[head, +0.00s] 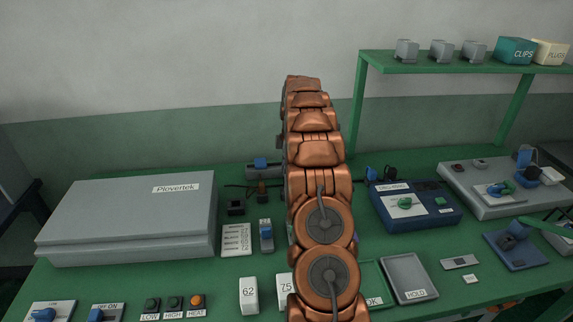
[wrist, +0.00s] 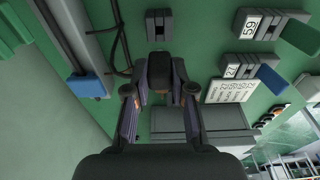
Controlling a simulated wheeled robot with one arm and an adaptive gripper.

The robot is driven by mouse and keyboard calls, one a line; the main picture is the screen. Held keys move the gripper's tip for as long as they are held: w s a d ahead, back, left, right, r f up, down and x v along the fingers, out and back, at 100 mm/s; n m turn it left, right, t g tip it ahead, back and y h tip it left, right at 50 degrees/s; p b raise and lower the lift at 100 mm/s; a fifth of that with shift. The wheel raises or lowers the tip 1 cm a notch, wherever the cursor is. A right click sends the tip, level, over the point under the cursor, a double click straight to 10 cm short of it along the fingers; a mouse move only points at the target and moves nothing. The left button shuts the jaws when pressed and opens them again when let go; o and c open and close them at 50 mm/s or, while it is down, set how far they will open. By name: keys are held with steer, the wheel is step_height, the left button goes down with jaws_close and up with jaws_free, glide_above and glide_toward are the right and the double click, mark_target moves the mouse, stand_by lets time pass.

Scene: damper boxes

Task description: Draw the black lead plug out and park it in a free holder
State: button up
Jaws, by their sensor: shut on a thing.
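My gripper (wrist: 160,80) shows in the wrist view, with its two fingers closed in on a black plug (wrist: 179,72). Part of the plug is covered by the fingers, and I cannot tell how far it is seated in anything. A dark slotted holder (wrist: 158,25) sits just beyond the fingertips and looks empty. In the head view my copper arm hides the gripper. A small black block (head: 236,208) and a dark brown piece by a cable (head: 262,192) show left of the arm.
The grey Plovertek box (head: 130,215) fills the left of the green bench. A dark cable (wrist: 121,45) loops beside the gripper. A blue tester (head: 415,205) and a grey HOLD tray (head: 409,277) lie right.

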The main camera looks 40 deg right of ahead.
steer(key=shift+f+p, duration=0.5)
steer(key=shift+f, duration=1.65)
steer(key=shift+f+b, duration=0.75)
steer(key=shift+f, duration=0.45)
steer(key=o, duration=1)
steer(key=shift+c, duration=0.2)
step_height(320, 180, up, 12)
steer(key=d, duration=0.1)
steer(key=shift+s, duration=0.45)
